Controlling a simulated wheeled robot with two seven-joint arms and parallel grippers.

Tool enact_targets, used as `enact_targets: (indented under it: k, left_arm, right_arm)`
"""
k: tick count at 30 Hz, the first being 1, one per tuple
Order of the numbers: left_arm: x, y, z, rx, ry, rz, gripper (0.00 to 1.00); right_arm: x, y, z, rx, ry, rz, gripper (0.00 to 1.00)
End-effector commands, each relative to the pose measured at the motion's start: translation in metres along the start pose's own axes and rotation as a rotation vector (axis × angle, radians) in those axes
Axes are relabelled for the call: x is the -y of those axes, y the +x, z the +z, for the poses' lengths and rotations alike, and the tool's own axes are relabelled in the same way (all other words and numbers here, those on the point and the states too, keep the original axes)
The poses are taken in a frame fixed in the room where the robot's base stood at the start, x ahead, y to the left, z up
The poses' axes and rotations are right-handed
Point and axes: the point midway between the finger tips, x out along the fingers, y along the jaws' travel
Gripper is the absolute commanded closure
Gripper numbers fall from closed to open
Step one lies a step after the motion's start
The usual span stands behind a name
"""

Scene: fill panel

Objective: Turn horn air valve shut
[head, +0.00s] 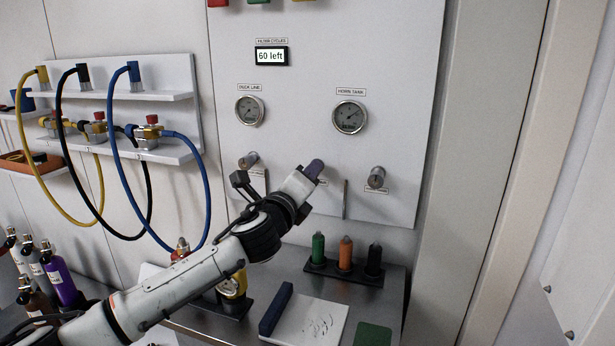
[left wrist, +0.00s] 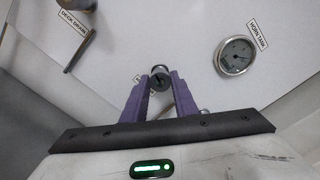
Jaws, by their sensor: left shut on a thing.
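A white panel (head: 300,70) carries a row of valves below two round gauges. My left gripper (head: 314,169) is at the middle valve, which it mostly hides in the head view. In the left wrist view the purple fingers (left wrist: 156,92) are shut on the round grey end of this valve knob (left wrist: 160,73). The valve's label is mostly covered by a finger, so I cannot read it in full. The horn tank gauge (head: 349,117) is above and right of the gripper; it also shows in the left wrist view (left wrist: 234,56). My right gripper is not in view.
A left valve (head: 248,160) and a right valve (head: 377,177) flank the gripper, with thin levers (head: 345,199) nearby. Below, a metal bench holds a rack of coloured bottles (head: 345,253) and a white board (head: 312,322). Hoses (head: 120,175) hang at the left.

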Motion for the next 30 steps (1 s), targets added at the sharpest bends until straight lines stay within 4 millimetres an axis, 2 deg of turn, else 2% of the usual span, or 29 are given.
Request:
enact_targets:
  k: [30]
  left_arm:
    - [0.0007,0.0000,-0.0004,0.000,0.960,0.001,0.96]
  right_arm:
    - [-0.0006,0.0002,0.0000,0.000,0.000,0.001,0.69]
